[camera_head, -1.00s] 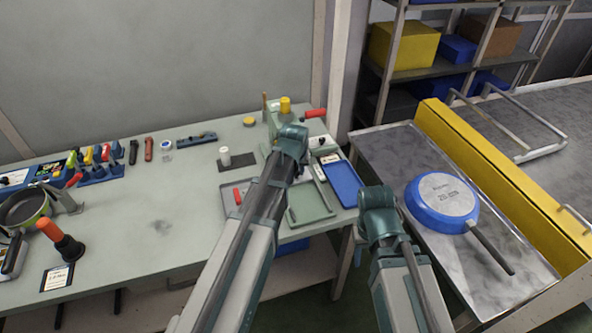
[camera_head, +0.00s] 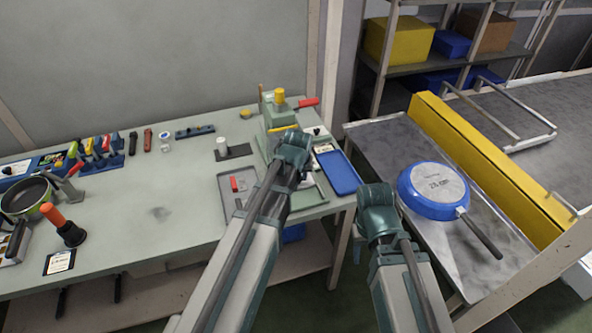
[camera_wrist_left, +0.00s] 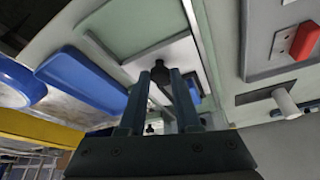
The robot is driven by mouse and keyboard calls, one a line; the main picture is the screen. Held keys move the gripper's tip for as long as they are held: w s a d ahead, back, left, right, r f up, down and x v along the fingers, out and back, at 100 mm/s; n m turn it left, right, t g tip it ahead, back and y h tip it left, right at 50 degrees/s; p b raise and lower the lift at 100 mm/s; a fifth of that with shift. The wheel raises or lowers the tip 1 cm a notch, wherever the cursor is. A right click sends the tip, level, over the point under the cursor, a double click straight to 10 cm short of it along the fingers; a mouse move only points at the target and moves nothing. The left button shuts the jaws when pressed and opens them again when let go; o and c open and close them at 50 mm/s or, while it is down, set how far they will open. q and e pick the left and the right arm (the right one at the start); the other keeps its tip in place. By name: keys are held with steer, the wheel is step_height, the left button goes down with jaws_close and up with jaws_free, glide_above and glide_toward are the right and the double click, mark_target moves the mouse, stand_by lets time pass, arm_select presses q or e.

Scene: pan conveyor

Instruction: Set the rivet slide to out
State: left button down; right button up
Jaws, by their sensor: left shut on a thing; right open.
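The rivet slide appears to be part of the green fixture (camera_head: 277,118) at the bench's right end, which has a yellow knob on top and a red handle. My left gripper (camera_wrist_left: 159,82) is shut on a small dark knob (camera_wrist_left: 160,74), seen between its two fingers in the left wrist view. A pale plate (camera_wrist_left: 178,58) lies beyond that knob. In the head view my left wrist hides the knob and much of the slide. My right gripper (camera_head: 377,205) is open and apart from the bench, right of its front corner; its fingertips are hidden.
A blue tray (camera_head: 340,174) lies right of the fixture. A grey tray with a red piece (camera_head: 237,184) lies left of my left gripper. A blue pan (camera_head: 432,190) rests on the metal table at right, beside a yellow barrier (camera_head: 490,170). The bench's left-centre is mostly clear.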

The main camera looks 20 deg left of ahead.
arm_select(q)
steer(key=s+d, duration=0.2)
steer(key=s, duration=0.1)
steer(key=s+d, duration=0.1)
steer(key=shift+s+d, duration=0.1)
steer(key=shift+s, duration=0.3)
steer(key=c, duration=0.6)
jaws_free()
steer(key=shift+s+d, duration=0.1)
steer(key=shift+r+p, duration=0.4)
steer(key=a+p+v, duration=0.1)
steer(key=p+v, duration=1.1)
steer(key=v, duration=0.1)
steer(key=shift+d, duration=0.4)
